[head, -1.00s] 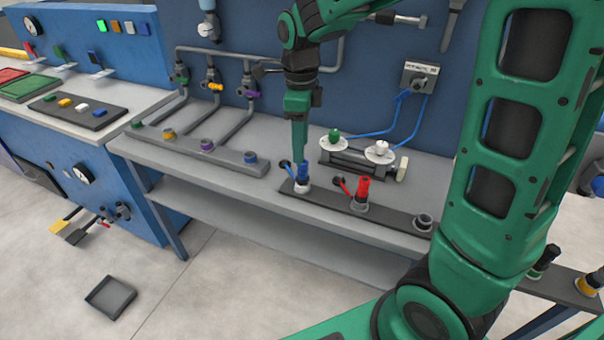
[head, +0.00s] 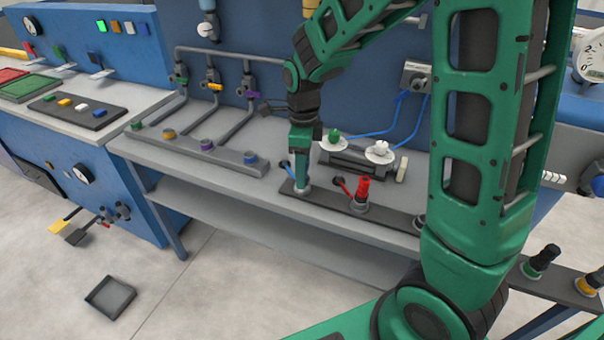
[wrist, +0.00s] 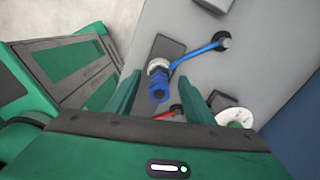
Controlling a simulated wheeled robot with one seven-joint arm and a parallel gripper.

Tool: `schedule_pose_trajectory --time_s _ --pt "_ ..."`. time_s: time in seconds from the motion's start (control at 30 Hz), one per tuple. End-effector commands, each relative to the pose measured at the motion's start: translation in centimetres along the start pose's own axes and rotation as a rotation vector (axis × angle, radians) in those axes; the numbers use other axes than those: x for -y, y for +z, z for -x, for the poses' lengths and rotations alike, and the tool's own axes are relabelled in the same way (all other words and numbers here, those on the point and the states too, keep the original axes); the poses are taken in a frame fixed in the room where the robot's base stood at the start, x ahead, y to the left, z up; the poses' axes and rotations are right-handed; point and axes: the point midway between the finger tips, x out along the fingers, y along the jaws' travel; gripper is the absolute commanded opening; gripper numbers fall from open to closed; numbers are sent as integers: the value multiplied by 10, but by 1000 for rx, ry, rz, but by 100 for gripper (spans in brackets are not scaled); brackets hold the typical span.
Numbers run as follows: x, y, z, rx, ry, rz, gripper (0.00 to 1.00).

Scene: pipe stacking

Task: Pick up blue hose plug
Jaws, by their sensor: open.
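The blue hose plug (wrist: 160,90) stands in a light collar on a dark strip (head: 330,203), with its blue hose (wrist: 197,52) running to a black port. My gripper (wrist: 163,86) is open, with one finger on each side of the plug in the wrist view. I cannot tell whether either finger touches it. In the head view my gripper (head: 302,176) is down at the strip's left end, and its fingers hide most of the plug.
A red hose plug (head: 363,188) stands right of it on the same strip. Behind are a white disc with a green knob (head: 333,137) and a white-knobbed disc (head: 380,150). A grey strip with coloured sockets (head: 200,146) lies left. The bench front is clear.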

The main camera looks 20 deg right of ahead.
Motion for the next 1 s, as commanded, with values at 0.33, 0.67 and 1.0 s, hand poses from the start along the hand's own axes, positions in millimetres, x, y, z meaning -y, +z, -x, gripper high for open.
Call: schedule_pose_trajectory --time_s 0.33,0.67,1.0 --pt "0 0 0 0 0 0 0" --pt "0 0 6 1 -1 0 0" --pt "-9 9 49 2 -2 5 0"
